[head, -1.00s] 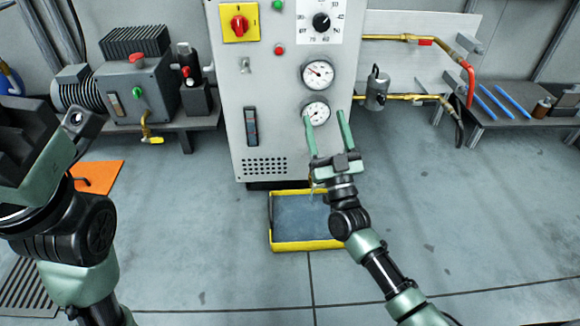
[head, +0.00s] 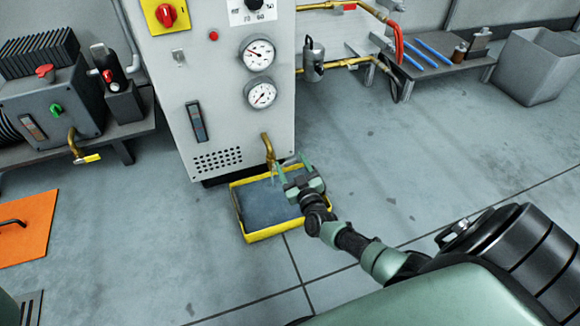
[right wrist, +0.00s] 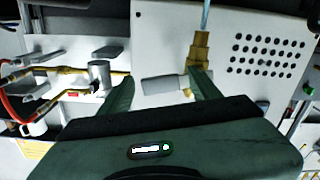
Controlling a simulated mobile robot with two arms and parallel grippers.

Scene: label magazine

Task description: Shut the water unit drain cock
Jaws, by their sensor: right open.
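The water unit is the grey cabinet (head: 225,110) with two dials. Its brass drain cock (head: 267,150) sticks out low on the front, above a yellow-rimmed tray (head: 262,234). In the right wrist view the brass cock (right wrist: 201,48) has a pale grey lever (right wrist: 163,84) pointing sideways, and a thin pale stream (right wrist: 206,14) runs from its spout. My right gripper (head: 291,166) is open at the cock, and the lever shows between its fingers in the wrist view (right wrist: 160,90). One finger overlaps the brass; I cannot tell whether it touches. My left gripper is out of view.
A pump unit (head: 50,105) with its own yellow-handled brass tap (head: 78,150) stands at left. An orange mat (head: 25,230) lies on the floor. A low bench (head: 440,68) and a grey bin (head: 537,68) are at right. The floor right of the tray is clear.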

